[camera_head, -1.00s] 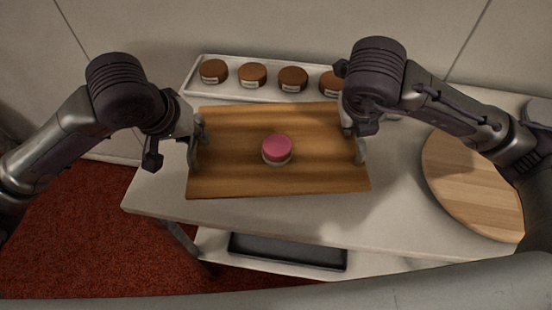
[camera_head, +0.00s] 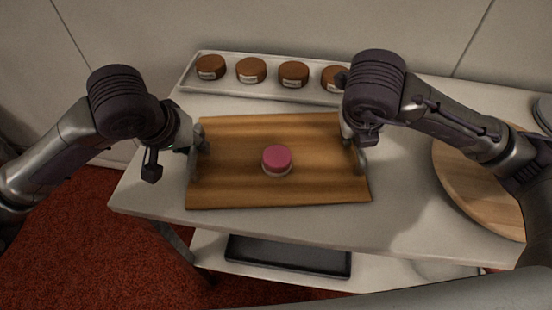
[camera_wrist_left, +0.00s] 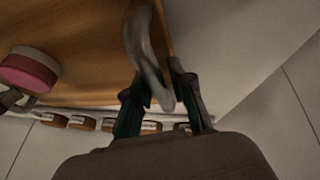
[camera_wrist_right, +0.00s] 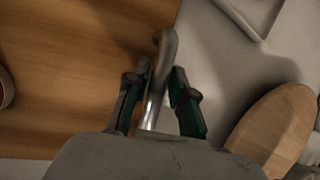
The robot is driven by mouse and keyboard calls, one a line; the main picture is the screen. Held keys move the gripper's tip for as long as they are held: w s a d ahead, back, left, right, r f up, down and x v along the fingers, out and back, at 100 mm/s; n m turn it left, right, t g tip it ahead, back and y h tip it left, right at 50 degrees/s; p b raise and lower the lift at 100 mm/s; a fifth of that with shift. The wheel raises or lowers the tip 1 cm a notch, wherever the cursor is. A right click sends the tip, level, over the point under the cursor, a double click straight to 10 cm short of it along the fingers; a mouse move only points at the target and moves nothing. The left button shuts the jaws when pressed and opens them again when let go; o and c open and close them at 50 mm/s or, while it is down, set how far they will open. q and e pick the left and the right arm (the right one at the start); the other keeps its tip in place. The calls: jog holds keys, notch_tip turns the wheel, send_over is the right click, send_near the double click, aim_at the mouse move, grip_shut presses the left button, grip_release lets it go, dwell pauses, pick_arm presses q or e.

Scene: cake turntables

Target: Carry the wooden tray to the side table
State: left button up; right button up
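The wooden tray (camera_head: 235,190) is a brown board with a metal handle at each short end. It is over the white table, and I cannot tell its exact height above the top. A small pink-topped round cake (camera_head: 277,160) stands near its middle. My left gripper (camera_head: 199,146) is closed around the left handle (camera_wrist_left: 147,55), which passes between its fingers. My right gripper (camera_head: 354,146) is closed around the right handle (camera_wrist_right: 162,65). The arms partly hide both handles in the head view.
Behind the tray, a long white platter (camera_head: 205,87) holds several brown labelled cakes. A round wooden board (camera_head: 475,190) lies at the right. A dark pan (camera_head: 288,256) sits on the lower shelf. Red carpet (camera_head: 80,240) is at the left; a wall stands behind.

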pick_arm(q)
jog(key=shift+o, duration=0.9)
pick_arm(e)
jog(key=shift+o, duration=0.9)
jog(key=shift+a+r, duration=0.1)
jog(key=shift+s+a+r, duration=0.2)
jog(key=shift+r, duration=0.45)
pick_arm(q)
jog(key=v, duration=1.2)
pick_arm(e)
jog(key=v, duration=1)
jog(key=shift+s+r, duration=0.25)
pick_arm(q)
jog(key=shift+r, duration=0.1)
